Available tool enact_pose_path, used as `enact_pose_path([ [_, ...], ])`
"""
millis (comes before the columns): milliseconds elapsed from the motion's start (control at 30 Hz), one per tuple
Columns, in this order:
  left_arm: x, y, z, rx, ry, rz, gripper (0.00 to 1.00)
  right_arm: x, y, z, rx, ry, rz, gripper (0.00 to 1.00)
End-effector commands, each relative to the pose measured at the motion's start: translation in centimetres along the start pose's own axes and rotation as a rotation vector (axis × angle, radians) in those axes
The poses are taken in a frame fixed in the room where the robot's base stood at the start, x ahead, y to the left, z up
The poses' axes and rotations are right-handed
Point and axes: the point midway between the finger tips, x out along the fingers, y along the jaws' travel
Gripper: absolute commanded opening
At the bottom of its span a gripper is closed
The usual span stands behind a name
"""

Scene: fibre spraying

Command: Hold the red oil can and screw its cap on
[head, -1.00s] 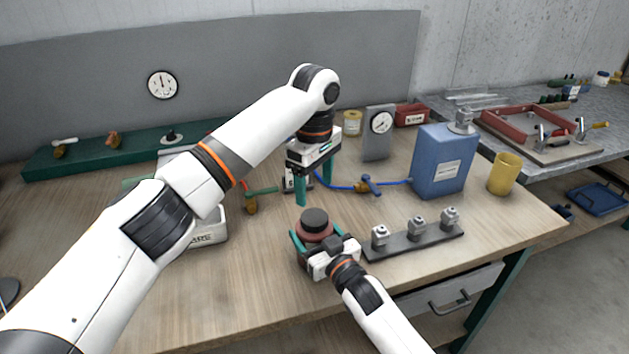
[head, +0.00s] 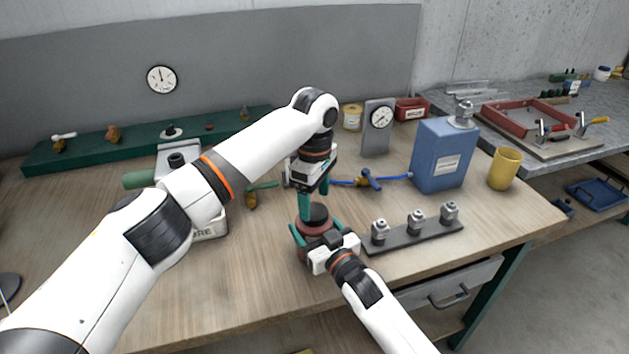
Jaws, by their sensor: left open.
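The red oil can (head: 314,229) stands upright near the front middle of the bench. Its dark cap (head: 318,214) sits on top; I cannot tell how tightly. My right gripper (head: 312,240) comes in from the front right, low at the bench, with its teal fingers on either side of the can, shut on its body. My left gripper (head: 314,200) points down from above, open, with its teal fingers around or just beside the cap. One finger covers part of the cap's left side. I cannot tell whether the fingers touch it.
A dark strip with several metal fittings (head: 416,236) lies right of the can. A blue canister (head: 444,155) and yellow cup (head: 505,168) stand farther right. A blue hose with a valve (head: 370,181) lies behind. The front left of the bench is clear.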

Motion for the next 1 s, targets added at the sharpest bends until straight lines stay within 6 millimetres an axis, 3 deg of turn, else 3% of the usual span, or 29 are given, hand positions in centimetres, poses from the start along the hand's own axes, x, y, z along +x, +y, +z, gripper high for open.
enact_pose_path([
  [200, 2.4, 0.0, 0.0, 0.0, 0.001, 0.001, 0.71, 0.0, 0.0, -0.1, 0.0, 0.002, 0.0, 0.11],
  [567, 2.8, 0.0, 0.0, 0.0, 0.001, 0.0, 0.71, 0.0, 0.0, -0.1, 0.0, 0.002, 0.0, 0.11],
  [833, 2.8, 0.0, 0.0, 0.0, 0.001, 0.0, 0.29, 0.0, 0.0, -0.1, 0.0, 0.001, 0.0, 0.11],
  [1000, 2.8, 0.0, 0.0, 0.023, 0.001, -0.001, 0.26, 0.0, 0.0, -0.1, 0.0, 0.001, 0.0, 0.11],
])
